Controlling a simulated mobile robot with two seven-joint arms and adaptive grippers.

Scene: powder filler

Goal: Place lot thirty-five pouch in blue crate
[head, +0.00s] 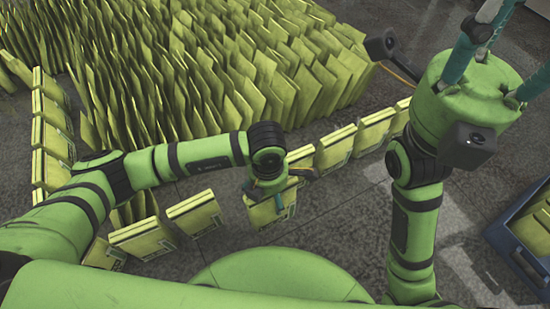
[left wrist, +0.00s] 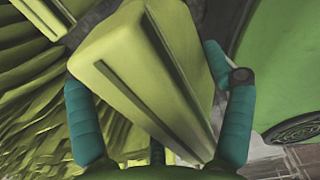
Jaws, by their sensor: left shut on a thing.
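My left gripper (head: 269,187) is shut on a yellow-green pouch (head: 270,209), which hangs below the fingers in front of the near row of pouches. In the left wrist view the pouch (left wrist: 145,75) sits tilted between the two teal fingers (left wrist: 160,115). Its lot label cannot be read. The blue crate (head: 498,238) stands at the right edge, partly cut off, with yellow-green pouches (head: 535,228) in it. My right gripper (head: 497,65) is at the upper right, with its teal fingers spread apart and nothing visible between them; the fingertips are cut off.
Many yellow-green pouches (head: 225,75) stand packed across the back left. A row of single pouches (head: 333,147) borders them, with more pouches (head: 195,212) at the near left. Grey floor (head: 350,220) lies clear between the held pouch and my right arm.

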